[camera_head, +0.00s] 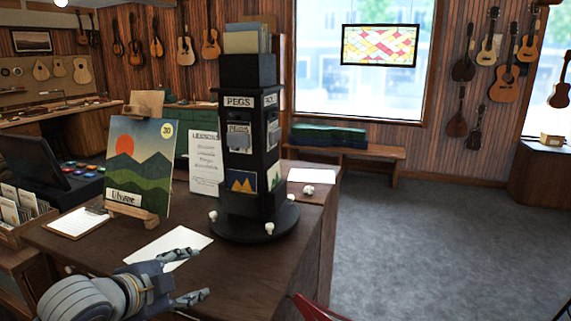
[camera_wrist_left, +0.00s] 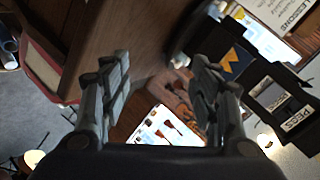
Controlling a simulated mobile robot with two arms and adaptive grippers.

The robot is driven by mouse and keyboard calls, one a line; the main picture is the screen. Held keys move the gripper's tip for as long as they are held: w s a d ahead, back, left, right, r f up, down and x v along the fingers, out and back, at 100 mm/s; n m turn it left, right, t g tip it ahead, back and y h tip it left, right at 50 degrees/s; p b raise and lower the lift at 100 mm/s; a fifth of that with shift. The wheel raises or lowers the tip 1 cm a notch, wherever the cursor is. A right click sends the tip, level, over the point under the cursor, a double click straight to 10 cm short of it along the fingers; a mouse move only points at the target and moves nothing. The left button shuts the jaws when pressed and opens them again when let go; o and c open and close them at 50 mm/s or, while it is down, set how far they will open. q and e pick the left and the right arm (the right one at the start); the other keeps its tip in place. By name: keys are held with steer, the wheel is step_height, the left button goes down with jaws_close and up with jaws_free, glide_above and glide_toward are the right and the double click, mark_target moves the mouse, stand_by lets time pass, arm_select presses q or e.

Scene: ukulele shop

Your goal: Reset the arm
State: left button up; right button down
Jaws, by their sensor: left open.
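My left gripper (camera_head: 197,277) comes in at the lower left of the head view, above the front part of the wooden counter (camera_head: 110,255). Its two fingers are spread apart with nothing between them. In the left wrist view the same open gripper (camera_wrist_left: 160,85) shows with both fingers apart. Beyond the fingers are the counter's brown side and the dark display tower. My right gripper is not in view.
A dark rotating display tower (camera_head: 250,130) marked PEGS stands on the counter. A mountain picture (camera_head: 140,165) on a small easel and a white sheet (camera_head: 168,245) are close to my left gripper. Grey floor (camera_head: 430,240) is open at the right.

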arm_select(q)
steer(key=s+d+f+n+g+y, duration=0.1)
steer(key=s+f+n+g, duration=0.15)
steer(key=s+f, duration=0.5)
steer(key=s+f+n+g+y, duration=0.1)
steer(key=s+f+n, duration=0.3)
steer(key=f, duration=0.7)
steer(key=s+a+f+n+g+y, duration=0.15)
steer(key=s+f+n, duration=0.3)
steer(key=s, duration=0.45)
steer(key=s+a+f+n+g, duration=0.1)
steer(key=s+f+n+g, duration=0.2)
steer(key=s+f, duration=0.45)
step_height(320, 180, down, 24)
steer(key=s+g, duration=0.1)
steer(key=s, duration=0.2)
steer(key=s+a+f+g+b, duration=0.1)
steer(key=s+a+f, duration=0.1)
steer(key=s+f, duration=1.5)
steer(key=shift+a+f+g, duration=0.25)
steer(key=shift+f+g, duration=0.05)
steer(key=shift+y, duration=0.25)
